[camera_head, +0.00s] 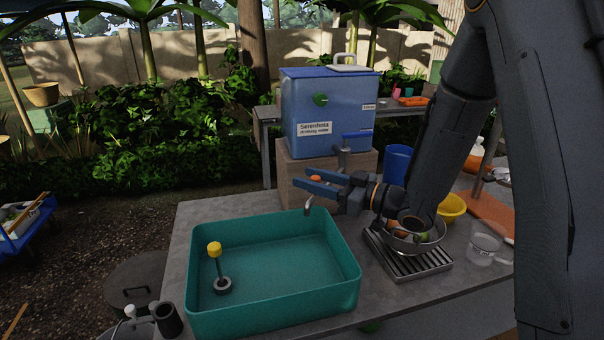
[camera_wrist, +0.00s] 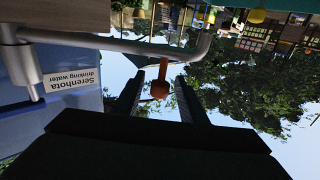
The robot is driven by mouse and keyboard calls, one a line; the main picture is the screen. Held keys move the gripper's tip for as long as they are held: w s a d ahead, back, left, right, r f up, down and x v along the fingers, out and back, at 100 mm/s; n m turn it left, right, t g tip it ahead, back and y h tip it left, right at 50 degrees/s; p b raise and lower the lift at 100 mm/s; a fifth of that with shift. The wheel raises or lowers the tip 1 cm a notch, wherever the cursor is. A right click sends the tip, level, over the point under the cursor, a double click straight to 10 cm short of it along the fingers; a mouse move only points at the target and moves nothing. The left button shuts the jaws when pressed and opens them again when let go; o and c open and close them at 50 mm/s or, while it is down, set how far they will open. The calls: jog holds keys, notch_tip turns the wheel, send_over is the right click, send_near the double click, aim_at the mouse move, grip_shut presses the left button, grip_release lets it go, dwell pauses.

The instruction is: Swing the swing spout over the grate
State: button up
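The metal swing spout (camera_head: 310,203) comes from the blue water tank's tap, and its bent end is near the back right rim of the teal basin. It crosses the top of the wrist view (camera_wrist: 120,42). An orange knob (camera_wrist: 160,89) on the spout also shows in the head view (camera_head: 315,178). My gripper (camera_head: 304,184) points left with its fingers apart, one on each side of the knob. In the wrist view, a gap shows around the knob between the fingertips (camera_wrist: 160,76). The slatted metal grate (camera_head: 405,267) lies right of the basin, with a metal bowl (camera_head: 432,240) over its back part.
The teal basin (camera_head: 345,290) holds a yellow-topped plunger-like thing (camera_head: 215,262). The blue tank (camera_head: 300,105) stands on a wooden block behind. A blue cup (camera_head: 397,163), a yellow bowl (camera_head: 452,206) and a clear measuring cup (camera_head: 482,246) stand on the right. My arm passes above the bowl.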

jog(key=shift+p+x, duration=0.35)
jog(key=shift+x, duration=1.1)
jog(key=shift+c, duration=0.4)
grip_shut()
